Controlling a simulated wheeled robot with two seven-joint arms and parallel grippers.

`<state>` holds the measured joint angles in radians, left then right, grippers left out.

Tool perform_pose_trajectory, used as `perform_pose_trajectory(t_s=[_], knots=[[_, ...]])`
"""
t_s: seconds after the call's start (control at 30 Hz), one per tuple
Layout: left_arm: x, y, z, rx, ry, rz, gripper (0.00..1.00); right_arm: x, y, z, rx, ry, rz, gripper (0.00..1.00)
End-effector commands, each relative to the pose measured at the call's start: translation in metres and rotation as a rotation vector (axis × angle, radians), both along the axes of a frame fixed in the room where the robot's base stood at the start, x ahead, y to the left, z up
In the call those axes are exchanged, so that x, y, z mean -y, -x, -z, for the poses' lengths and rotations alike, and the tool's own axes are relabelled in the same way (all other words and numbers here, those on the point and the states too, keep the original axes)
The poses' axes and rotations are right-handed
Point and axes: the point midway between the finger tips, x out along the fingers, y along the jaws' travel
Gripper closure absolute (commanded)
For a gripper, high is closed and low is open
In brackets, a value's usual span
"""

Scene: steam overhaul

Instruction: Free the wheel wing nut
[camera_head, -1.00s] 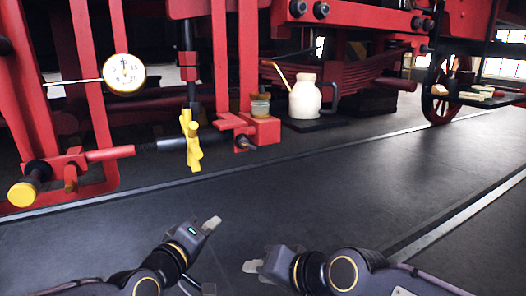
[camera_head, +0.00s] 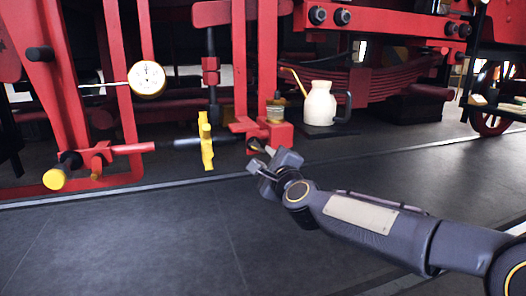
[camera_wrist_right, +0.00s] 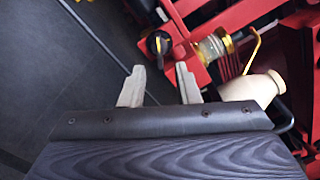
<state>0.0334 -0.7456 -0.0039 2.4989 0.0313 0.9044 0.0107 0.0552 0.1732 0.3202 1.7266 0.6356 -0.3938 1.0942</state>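A yellow wing-shaped piece (camera_head: 206,140), which looks like the wing nut, stands upright on a dark horizontal shaft low on the red frame. My right gripper (camera_head: 262,163) is to its right and apart from it, in front of a red block. In the right wrist view the two pale fingers of the right gripper (camera_wrist_right: 160,69) stand apart with nothing between them. A dark round knob with a yellow part (camera_wrist_right: 158,42) shows beyond the fingertips; I cannot tell what it is. My left gripper is out of view.
A cream oil can (camera_head: 319,104) stands on a dark mat right of the red block (camera_head: 268,131). A small jar (camera_wrist_right: 210,47) sits on that block. A dial gauge (camera_head: 148,79) and a yellow-ended rod (camera_head: 54,179) are at left. The dark floor in front is clear.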

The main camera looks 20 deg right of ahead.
Motion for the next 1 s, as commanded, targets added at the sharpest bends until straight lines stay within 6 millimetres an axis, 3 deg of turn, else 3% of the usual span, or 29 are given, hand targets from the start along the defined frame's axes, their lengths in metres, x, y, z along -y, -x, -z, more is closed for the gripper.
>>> perform_pose_trajectory(t_s=[0.2, 0.4, 0.77, 1.0], knots=[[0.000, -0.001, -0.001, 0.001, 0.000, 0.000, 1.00, -0.002, -0.036, 0.001, -0.002, 0.001, -0.001, 0.71], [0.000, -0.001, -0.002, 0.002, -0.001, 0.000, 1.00, -0.002, -0.060, 0.001, -0.002, 0.003, -0.002, 0.71], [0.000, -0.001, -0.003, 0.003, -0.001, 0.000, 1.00, -0.002, -0.065, 0.000, -0.001, 0.005, -0.002, 0.71], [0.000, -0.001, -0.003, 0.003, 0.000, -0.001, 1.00, -0.002, -0.065, 0.001, -0.001, 0.005, -0.002, 1.00]])
